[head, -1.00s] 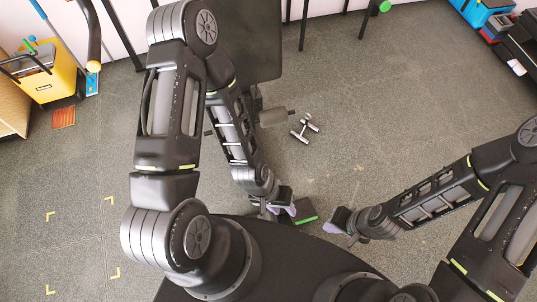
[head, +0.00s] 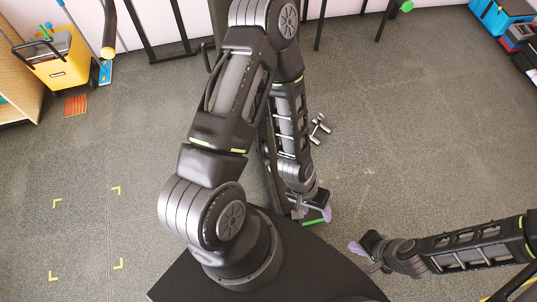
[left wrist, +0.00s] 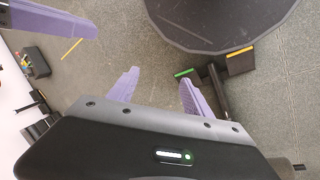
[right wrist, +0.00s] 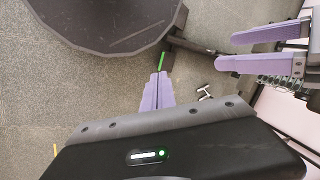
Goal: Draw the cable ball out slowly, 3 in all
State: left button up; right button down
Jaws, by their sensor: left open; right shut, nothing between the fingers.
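A small green ball (head: 407,6) shows at the top edge of the head view, at the end of a dark bar; I cannot tell if it is the cable ball. No cable is clear. My left gripper (head: 317,212) is low in the middle of the head view, far from the ball. Its fingers are apart and empty in the left wrist view (left wrist: 158,90). My right gripper (head: 356,248) is lower and further right. Its fingers are closed together with nothing between them in the right wrist view (right wrist: 158,92).
A chrome dumbbell (head: 319,128) lies on the floor beside my left forearm. A blue box (head: 497,18) stands at the upper right. The floor at right centre is clear.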

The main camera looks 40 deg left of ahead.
pick_arm(q)
jog(key=w+a+f+n+b, duration=0.1)
jog(key=w+a+f+b, duration=0.2)
jog(key=w+f+b, duration=0.4)
jog(key=w+a+f+n+b, duration=0.1)
jog(key=w+a+f+b, duration=0.1)
jog(key=f+b, duration=0.45)
jog(key=n+y+b, duration=0.4)
jog(key=n+b, duration=0.2)
jog(key=b, duration=2)
send_over(268, 161)
jog(key=shift+g, duration=0.3)
notch_tip(268, 161, down, 25)
jog(key=shift+f, duration=0.2)
jog(key=shift+s+r+p, duration=0.1)
jog(key=shift+p, duration=0.25)
pick_arm(e)
jog(key=w+f, duration=0.1)
jog(key=f, duration=1.9)
jog(key=w+d+f, duration=0.1)
jog(key=w+f, duration=0.1)
jog(key=f, duration=1.8)
jog(key=shift+d+f+t, duration=0.2)
jog(key=shift+d+t, duration=0.1)
jog(key=shift+t, duration=0.1)
jog(key=shift+f, duration=0.1)
